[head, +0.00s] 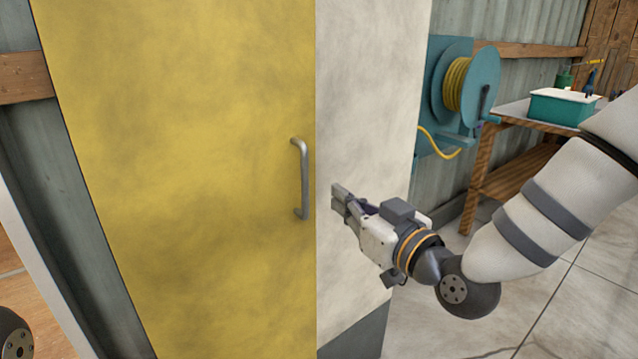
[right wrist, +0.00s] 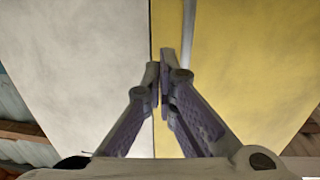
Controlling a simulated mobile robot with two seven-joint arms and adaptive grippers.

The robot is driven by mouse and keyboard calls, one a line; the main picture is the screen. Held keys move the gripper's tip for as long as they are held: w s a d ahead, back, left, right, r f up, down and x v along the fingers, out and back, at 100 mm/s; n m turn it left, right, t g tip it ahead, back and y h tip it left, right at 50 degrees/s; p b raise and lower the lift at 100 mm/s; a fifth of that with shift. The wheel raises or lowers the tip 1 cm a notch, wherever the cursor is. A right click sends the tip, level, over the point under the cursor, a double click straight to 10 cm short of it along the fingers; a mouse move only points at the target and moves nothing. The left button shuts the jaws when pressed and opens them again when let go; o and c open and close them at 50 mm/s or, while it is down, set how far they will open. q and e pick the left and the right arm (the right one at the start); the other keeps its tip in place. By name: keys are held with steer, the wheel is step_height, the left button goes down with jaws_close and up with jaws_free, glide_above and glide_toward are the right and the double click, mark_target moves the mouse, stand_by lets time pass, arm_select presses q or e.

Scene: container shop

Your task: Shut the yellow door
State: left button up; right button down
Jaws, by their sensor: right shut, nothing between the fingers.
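The yellow door (head: 190,150) fills the left half of the head view, with a grey metal bar handle (head: 304,180) near its right edge. A white panel (head: 365,90) meets it along a straight vertical line; I cannot tell whether there is a gap. My right gripper (head: 338,197) is shut and empty, in front of the white panel, just right of the handle. In the right wrist view its fingertips (right wrist: 160,70) lie over the seam, with the yellow door (right wrist: 240,70) to the right and the handle (right wrist: 189,30) partly behind a finger. My left gripper is not in view.
A teal hose reel (head: 462,85) with yellow hose hangs on the corrugated wall beyond the white panel. A wooden workbench (head: 500,150) with a teal bin (head: 560,107) stands further right. Tiled floor (head: 480,290) is open at the lower right.

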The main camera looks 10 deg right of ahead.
mark_target(312, 173)
steer(key=x, duration=0.6)
steer(key=shift+w+a+f+b, duration=0.15)
steer(key=shift+w+b, duration=0.15)
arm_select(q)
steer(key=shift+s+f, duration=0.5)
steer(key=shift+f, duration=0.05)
arm_select(e)
steer(key=shift+w+a, duration=0.2)
steer(key=shift+w, duration=0.4)
steer(key=w, duration=0.1)
steer(key=w+y+b, duration=0.1)
steer(key=w+a+n+b, duration=0.1)
steer(key=shift+w+f+g+y, duration=0.25)
steer(key=shift+f+g+y, duration=0.05)
steer(key=shift+f+y, duration=0.1)
steer(key=shift+w+r, duration=0.2)
steer(key=shift+r, duration=0.4)
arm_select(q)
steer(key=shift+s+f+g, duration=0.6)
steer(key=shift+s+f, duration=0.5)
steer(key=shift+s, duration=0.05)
arm_select(e)
steer(key=shift+r, duration=0.1)
steer(key=shift+r, duration=0.1)
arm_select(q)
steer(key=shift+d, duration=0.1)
arm_select(e)
steer(key=shift+s, duration=0.1)
